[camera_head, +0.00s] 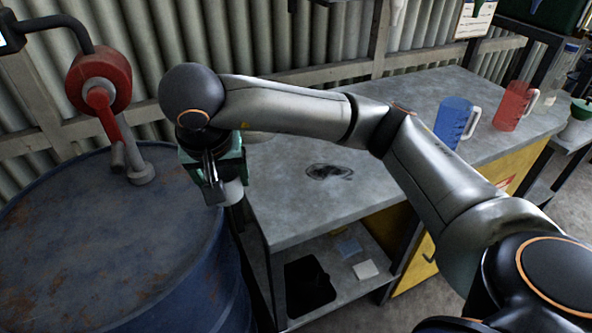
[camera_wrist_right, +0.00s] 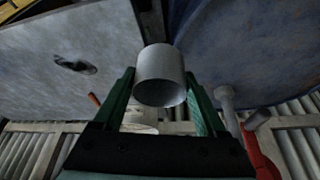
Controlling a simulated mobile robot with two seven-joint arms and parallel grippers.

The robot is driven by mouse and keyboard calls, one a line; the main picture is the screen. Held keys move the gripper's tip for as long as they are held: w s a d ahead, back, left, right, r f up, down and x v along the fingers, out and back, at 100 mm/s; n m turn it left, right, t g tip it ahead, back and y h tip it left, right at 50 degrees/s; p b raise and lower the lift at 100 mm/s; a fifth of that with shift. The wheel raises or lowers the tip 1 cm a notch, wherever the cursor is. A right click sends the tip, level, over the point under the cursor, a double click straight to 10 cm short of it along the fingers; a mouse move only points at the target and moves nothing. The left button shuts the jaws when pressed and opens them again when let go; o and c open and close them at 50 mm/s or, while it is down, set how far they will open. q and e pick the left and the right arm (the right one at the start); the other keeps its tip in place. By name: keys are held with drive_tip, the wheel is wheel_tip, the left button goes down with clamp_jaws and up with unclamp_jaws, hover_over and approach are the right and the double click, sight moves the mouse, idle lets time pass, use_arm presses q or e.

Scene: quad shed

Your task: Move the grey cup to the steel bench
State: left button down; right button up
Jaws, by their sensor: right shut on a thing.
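The grey cup (camera_head: 233,192) is held by my right gripper (camera_head: 218,178), over the gap between the blue drum and the left end of the steel bench (camera_head: 290,205). In the right wrist view the grey cup (camera_wrist_right: 160,68) sits between the two green fingers of my right gripper (camera_wrist_right: 160,85), which is shut on it. The cup looks clear of both surfaces. The steel bench (camera_wrist_right: 75,30) also shows on the left of the wrist view. My left gripper is not in view.
The rusty blue drum (camera_head: 110,235) carries a red-headed pump (camera_head: 100,80). On the bench are a dark stain (camera_head: 328,172), a blue jug (camera_head: 453,120), a red jug (camera_head: 510,105) and a pale round thing (camera_head: 258,136) partly behind my arm. The bench's front-left top is clear.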

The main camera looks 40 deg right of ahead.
drive_tip(key=d+f, duration=0.2)
drive_tip(key=d, duration=0.1)
drive_tip(key=w+d+f+b, duration=0.1)
drive_tip(key=d+f, duration=0.2)
drive_tip(key=d, duration=0.1)
drive_tip(key=w+d+f, duration=0.1)
drive_tip(key=d+f, duration=0.2)
drive_tip(key=d, duration=0.1)
drive_tip(key=shift+d+f, duration=0.35)
drive_tip(key=f, duration=0.3)
drive_tip(key=shift+w+d+f, duration=0.1)
drive_tip(key=shift+d+f, duration=0.1)
drive_tip(key=shift+f, duration=0.1)
drive_tip(key=shift+f, duration=0.25)
drive_tip(key=o, duration=1.3)
drive_tip(key=shift+r, duration=0.1)
